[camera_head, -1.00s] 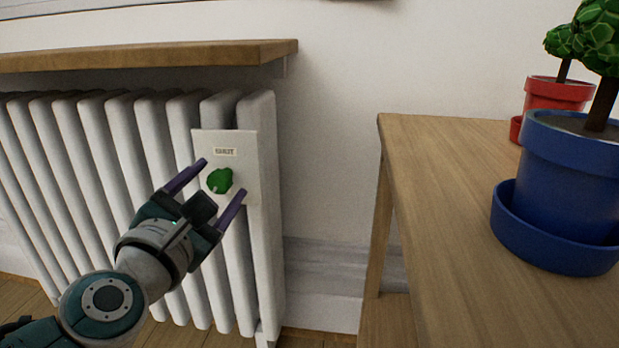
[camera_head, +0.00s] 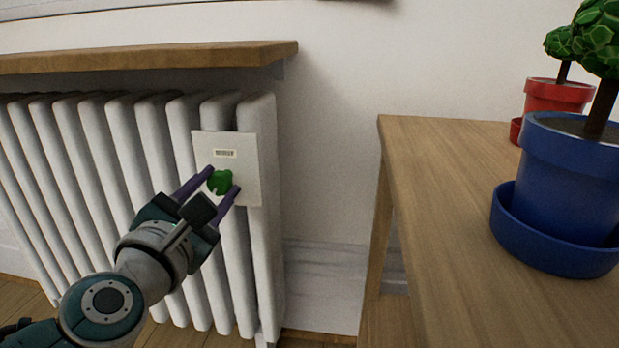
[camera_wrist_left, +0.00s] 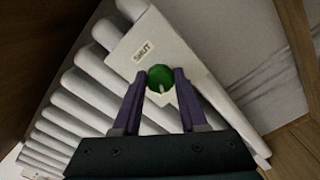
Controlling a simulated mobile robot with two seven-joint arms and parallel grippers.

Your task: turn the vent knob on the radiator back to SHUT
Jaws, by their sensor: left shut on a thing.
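The green vent knob (camera_head: 220,181) sits on a pale plate (camera_head: 245,170) fixed to the right end of the white radiator (camera_head: 262,250). A small label above the knob reads SHUT in the left wrist view (camera_wrist_left: 144,52). My left gripper (camera_head: 222,180) is shut on the knob, with a purple finger on each side of it. In the left wrist view the knob (camera_wrist_left: 160,76) lies between the fingertips, and a small pale mark on it faces down, away from the label. My right gripper is not in view.
A wooden shelf (camera_head: 150,57) runs just above the radiator. A wooden table (camera_head: 440,180) stands to the right, holding a blue plant pot (camera_head: 565,180) and a red pot (camera_head: 556,97). Bare wall and a gap lie between radiator and table.

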